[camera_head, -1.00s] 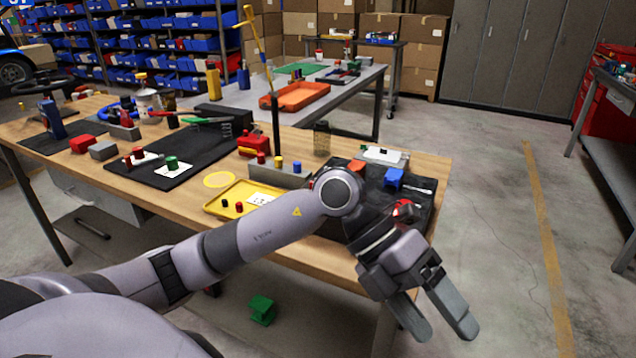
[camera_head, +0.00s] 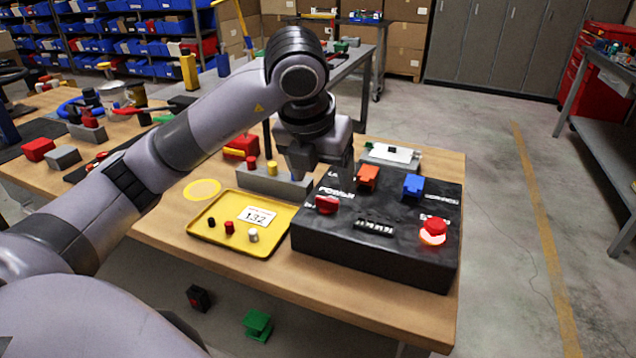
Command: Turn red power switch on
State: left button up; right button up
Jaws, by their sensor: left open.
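A black control box (camera_head: 375,258) stands on the near right part of the wooden table. A red knob-like switch (camera_head: 327,204) is on its left side, just below white lettering that seems to read POWER. My left gripper (camera_head: 324,178) points down over the back left of the box, behind and above this red switch. It is open, with nothing seen between its fingers, and looks apart from the switch. An orange-red switch (camera_head: 368,177) is just right of the fingers. The switch's on or off position cannot be read. My right gripper is not in view.
A blue switch (camera_head: 413,186) and a red push button (camera_head: 433,228) are on the box's right side. A yellow tray (camera_head: 205,228) with small pegs lies left of it. A grey block with coloured pegs (camera_head: 270,185) stands behind the tray. Green (camera_head: 257,325) and dark pieces lie on the floor.

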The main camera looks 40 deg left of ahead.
aim_at(327, 198)
pick_arm(q)
jog(key=shift+w+a+f, duration=0.2)
jog(key=shift+a+f, duration=0.05)
jog(key=x, duration=0.6)
jog(key=shift+w+f, duration=0.15)
jog(key=shift+f, duration=0.05)
jog(key=c, duration=1.1)
